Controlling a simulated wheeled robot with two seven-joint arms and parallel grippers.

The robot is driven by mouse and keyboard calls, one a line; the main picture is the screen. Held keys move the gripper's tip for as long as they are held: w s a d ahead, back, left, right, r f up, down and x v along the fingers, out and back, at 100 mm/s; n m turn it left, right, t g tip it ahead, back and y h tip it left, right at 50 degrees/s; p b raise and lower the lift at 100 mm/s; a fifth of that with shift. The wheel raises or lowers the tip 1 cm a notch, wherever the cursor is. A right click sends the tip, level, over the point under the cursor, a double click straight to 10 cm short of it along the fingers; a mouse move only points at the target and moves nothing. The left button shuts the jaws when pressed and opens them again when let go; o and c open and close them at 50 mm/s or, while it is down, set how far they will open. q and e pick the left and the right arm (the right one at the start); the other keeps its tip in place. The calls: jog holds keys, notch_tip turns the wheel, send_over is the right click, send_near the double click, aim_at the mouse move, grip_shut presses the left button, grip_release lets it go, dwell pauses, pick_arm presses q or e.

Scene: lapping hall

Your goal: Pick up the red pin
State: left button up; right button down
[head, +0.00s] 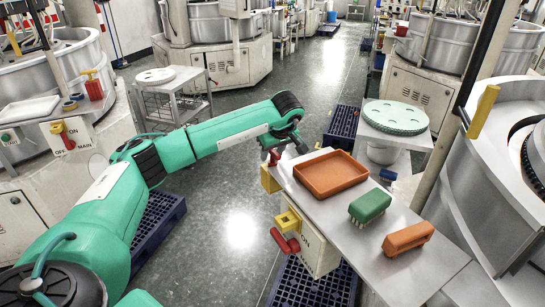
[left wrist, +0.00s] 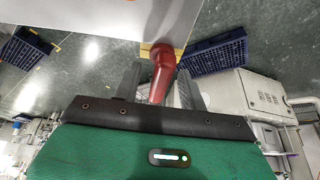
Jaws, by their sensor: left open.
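The red pin (left wrist: 162,72) stands out from a yellow piece (left wrist: 152,49) at the table's edge. In the left wrist view it lies between the two grey fingers of my left gripper (left wrist: 161,72), which are apart on either side of it; I cannot tell whether they touch it. In the head view a small red part of the pin (head: 273,157) shows beside my left gripper (head: 287,146), above the yellow bracket (head: 270,180) on the steel table's left side. The gripper hides the rest. My right gripper is not in view.
The steel table (head: 355,237) bears an orange tray (head: 330,174), a green brush (head: 369,206) and an orange brush (head: 408,238). A dark blue pallet (head: 313,285) lies beneath.

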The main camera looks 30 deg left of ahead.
pick_arm(q)
jog(key=shift+f, duration=0.1)
grip_shut()
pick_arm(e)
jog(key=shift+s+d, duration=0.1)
